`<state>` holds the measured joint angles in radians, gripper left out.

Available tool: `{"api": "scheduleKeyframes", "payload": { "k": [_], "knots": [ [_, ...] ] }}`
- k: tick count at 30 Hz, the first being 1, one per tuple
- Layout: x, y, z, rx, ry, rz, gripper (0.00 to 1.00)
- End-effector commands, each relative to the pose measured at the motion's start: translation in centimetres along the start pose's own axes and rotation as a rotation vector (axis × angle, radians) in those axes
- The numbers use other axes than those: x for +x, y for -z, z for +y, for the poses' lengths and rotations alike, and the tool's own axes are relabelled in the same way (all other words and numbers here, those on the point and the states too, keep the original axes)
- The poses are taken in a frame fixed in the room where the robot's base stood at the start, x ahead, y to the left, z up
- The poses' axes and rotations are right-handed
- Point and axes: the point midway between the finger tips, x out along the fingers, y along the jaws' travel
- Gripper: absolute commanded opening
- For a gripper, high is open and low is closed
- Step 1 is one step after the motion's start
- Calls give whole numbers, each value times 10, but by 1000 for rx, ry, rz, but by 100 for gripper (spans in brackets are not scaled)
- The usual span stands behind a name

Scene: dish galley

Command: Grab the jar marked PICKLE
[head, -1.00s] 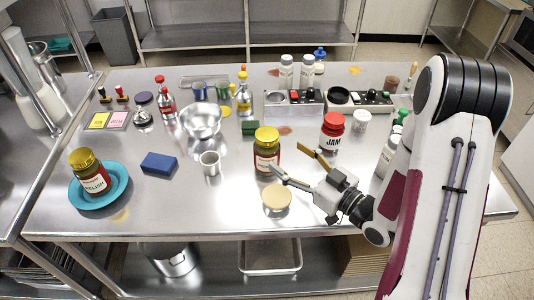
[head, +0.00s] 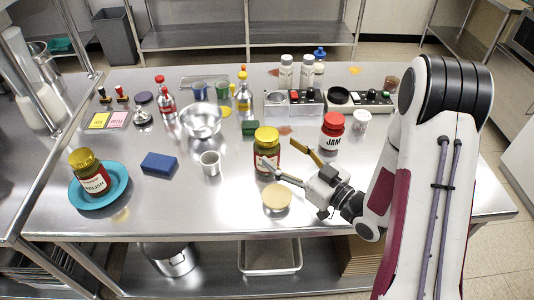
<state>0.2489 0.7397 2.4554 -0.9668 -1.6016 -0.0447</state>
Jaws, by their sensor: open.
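A gold-lidded jar (head: 266,140) with dark green contents stands upright near the middle of the steel table. Its label is mostly hidden by a finger, so I cannot read it. My gripper (head: 278,152) is open and comes in from the right. One finger crosses in front of the jar's lower part; the other lies just right of the jar. I cannot tell whether either touches it. A similar gold-lidded jar marked RELISH (head: 93,180) stands slightly tilted on a teal plate (head: 112,196) at the left. A red-lidded jar marked JAM (head: 333,133) stands right of my gripper.
A round tan disc (head: 277,197) lies in front of the jar, below my gripper. A small metal cup (head: 210,163), a metal bowl (head: 201,120) and a blue block (head: 159,163) are to the left. A dark green block (head: 249,128) lies close behind the jar. A white cup (head: 361,121) stands beyond JAM.

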Motion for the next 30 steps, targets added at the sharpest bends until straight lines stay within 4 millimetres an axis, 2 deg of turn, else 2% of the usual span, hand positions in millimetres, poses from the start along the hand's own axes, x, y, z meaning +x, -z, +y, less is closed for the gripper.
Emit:
{"api": "scheduleKeyframes", "payload": {
  "k": [14,30],
  "knots": [
    [4,1,0,0,0,0,62],
    [51,7,5,0,2,0,62]
  ]
}}
